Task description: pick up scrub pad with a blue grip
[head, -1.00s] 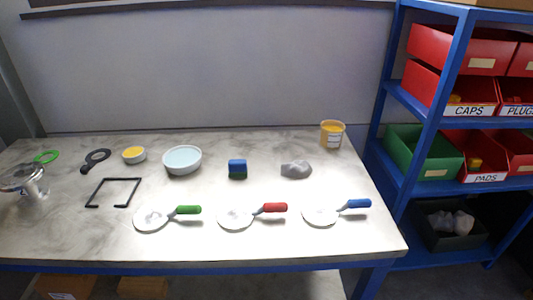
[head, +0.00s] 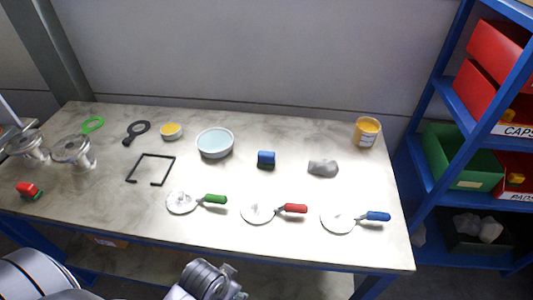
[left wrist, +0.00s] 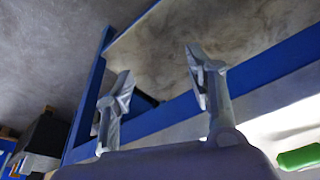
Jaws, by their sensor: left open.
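The scrub pad with a blue grip (head: 266,159) is a small block, blue above and dark green below. It sits on the marbled table, right of the pale blue bowl (head: 215,143) and left of a grey lump (head: 323,168). My left gripper (left wrist: 158,68) is open and empty in the left wrist view, with the table edge beyond its fingers. The scrub pad does not show in that view. Parts of my arm show at the bottom of the head view, well below the pad. My right gripper is not in view.
Three round white discs with green (head: 215,198), red (head: 296,208) and blue (head: 377,216) handles lie along the front. Two flanged vessels (head: 73,151) and a red-topped block (head: 28,189) stand left. A black bracket (head: 151,170) lies left of centre. A blue shelf stands right.

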